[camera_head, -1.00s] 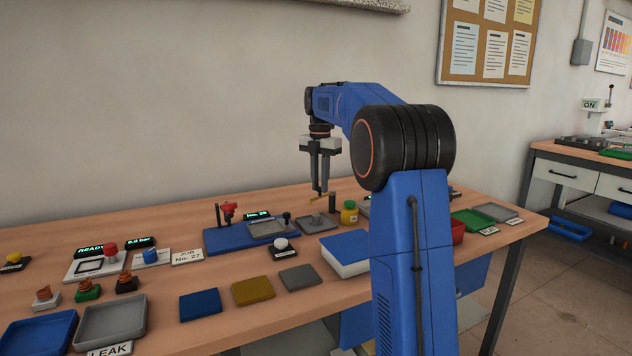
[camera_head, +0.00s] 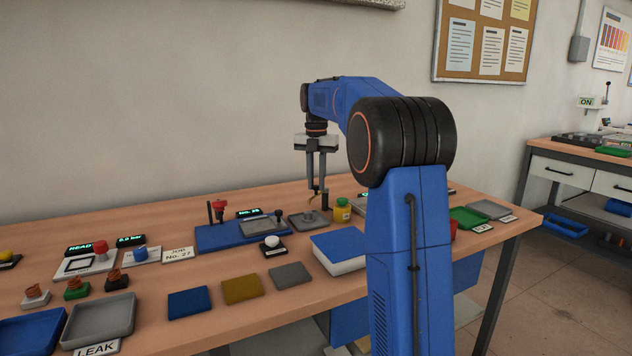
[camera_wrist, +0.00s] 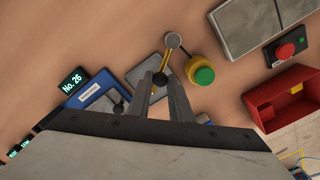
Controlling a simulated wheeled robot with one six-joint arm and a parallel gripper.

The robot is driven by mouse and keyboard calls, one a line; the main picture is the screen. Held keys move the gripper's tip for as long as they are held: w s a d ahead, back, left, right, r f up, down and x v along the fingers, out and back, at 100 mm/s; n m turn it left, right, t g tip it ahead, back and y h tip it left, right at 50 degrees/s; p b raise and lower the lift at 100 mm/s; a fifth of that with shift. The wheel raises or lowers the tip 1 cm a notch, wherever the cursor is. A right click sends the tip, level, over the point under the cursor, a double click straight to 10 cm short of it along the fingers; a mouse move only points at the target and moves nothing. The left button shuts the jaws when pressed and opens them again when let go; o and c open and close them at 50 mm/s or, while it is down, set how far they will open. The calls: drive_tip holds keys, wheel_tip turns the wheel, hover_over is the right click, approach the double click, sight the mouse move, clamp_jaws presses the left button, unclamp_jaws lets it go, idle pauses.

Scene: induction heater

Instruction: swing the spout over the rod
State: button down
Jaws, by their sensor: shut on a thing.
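My gripper (camera_head: 317,189) is shut on the black knob (camera_wrist: 162,79) of the swing spout. The spout's brass tube (camera_head: 312,198) shows beside the fingertips in the head view, and a bit of it (camera_wrist: 153,92) shows between the fingers in the wrist view. A short arm runs from the knob to the spout's upright post (camera_head: 325,202), whose round grey top (camera_wrist: 173,40) shows in the wrist view. A grey plate (camera_head: 308,221) lies below the spout; it also shows in the wrist view (camera_wrist: 143,72). I cannot make out the rod; the fingers cover part of the plate.
A yellow bottle with a green cap (camera_head: 342,210) stands close beside the post. A blue base plate (camera_head: 222,237) with a red-handled clamp (camera_head: 218,208) lies left of the grey plate. A red bin (camera_wrist: 290,103) and a red button (camera_wrist: 286,51) are farther right.

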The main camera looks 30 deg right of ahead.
drive_tip(key=c, duration=1.6)
unclamp_jaws()
wheel_tip(320, 180, up, 18)
drive_tip(key=shift+f, duration=0.25)
